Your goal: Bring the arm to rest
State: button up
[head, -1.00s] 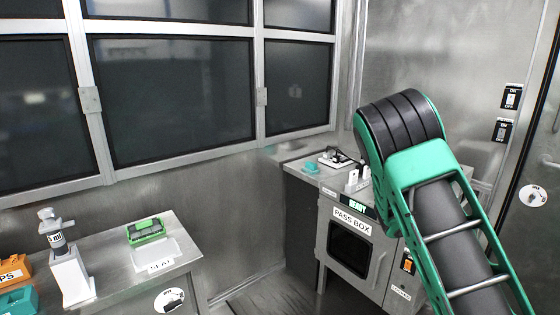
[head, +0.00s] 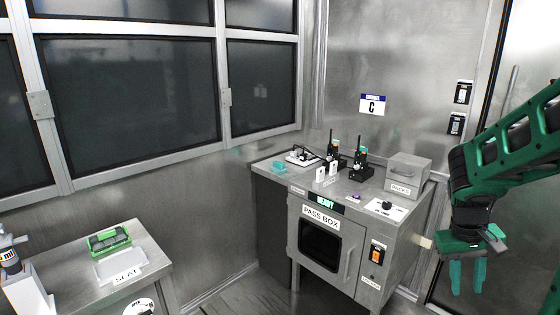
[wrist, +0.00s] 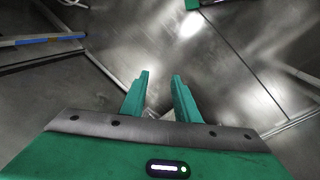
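My green arm (head: 510,140) reaches in from the right edge of the head view and bends downward. My gripper (head: 467,276) hangs at its end, fingers pointing down, to the right of the pass box and in front of the metal wall and door. In the wrist view my gripper (wrist: 160,95) has its two green fingers apart with nothing between them. Bare grey metal surfaces lie beyond the fingertips.
The pass box (head: 318,245) stands left of my gripper, with a grey lidded box (head: 407,174) and several small devices on top. A side bench (head: 150,260) at lower left carries a green rack (head: 109,239). Wall switches (head: 459,108) are behind my arm.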

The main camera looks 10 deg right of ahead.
jog(key=s+a+r+m+y, duration=0.1)
jog(key=s+a+r, duration=0.1)
jog(key=s+a, duration=0.2)
jog(key=s+a+r+m+y, duration=0.1)
jog(key=s+a+r+y, duration=0.1)
jog(key=s+a, duration=0.3)
jog(key=s+r, duration=0.1)
jog(key=s, duration=0.3)
jog(key=shift+s+m+t, duration=0.3)
jog(key=shift+s+t, duration=0.05)
jog(key=shift+t, duration=0.05)
jog(key=shift+r, duration=0.1)
jog(key=shift+w+f, duration=0.25)
jog(key=shift+w, duration=0.35)
